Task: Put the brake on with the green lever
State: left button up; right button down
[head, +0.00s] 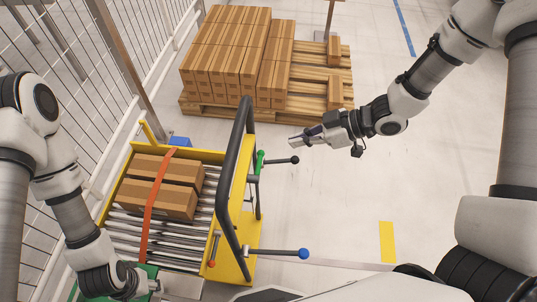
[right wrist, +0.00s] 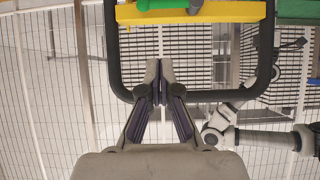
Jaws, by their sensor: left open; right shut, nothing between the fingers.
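The green lever (head: 260,162) is on the right side of the yellow cart (head: 243,185), by the black push handle (head: 229,170). A dark rod with a black knob (head: 294,160) sticks out to the right beside it. My right gripper (head: 294,143) is shut and empty, just above the black knob in the head view and apart from the lever. In the right wrist view its fingertips (right wrist: 160,68) point towards the black handle loop (right wrist: 117,75); a green part (right wrist: 165,4) shows at the top edge. My left gripper (head: 155,285) is open at the cart's lower left end.
Two cartons (head: 160,185) lie on the cart's rollers under an orange strap (head: 158,200). A loaded pallet (head: 310,88) stands behind, mesh fence (head: 80,70) at left. Floor at right is clear.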

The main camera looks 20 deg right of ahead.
send_near(257, 166)
jog(key=w+a, duration=0.4)
pick_arm(q)
jog(key=shift+r+p, duration=0.4)
jog(key=shift+p, duration=0.2)
pick_arm(e)
jog(key=f, duration=0.3)
jog(key=shift+a+f, duration=0.1)
jog(key=shift+a, duration=0.15)
pick_arm(q)
jog(key=shift+s, duration=0.1)
pick_arm(e)
jog(key=shift+w, duration=0.15)
pick_arm(q)
jog(key=shift+s+f, duration=0.1)
jog(key=shift+s, duration=0.7)
pick_arm(e)
jog(key=shift+f, duration=0.2)
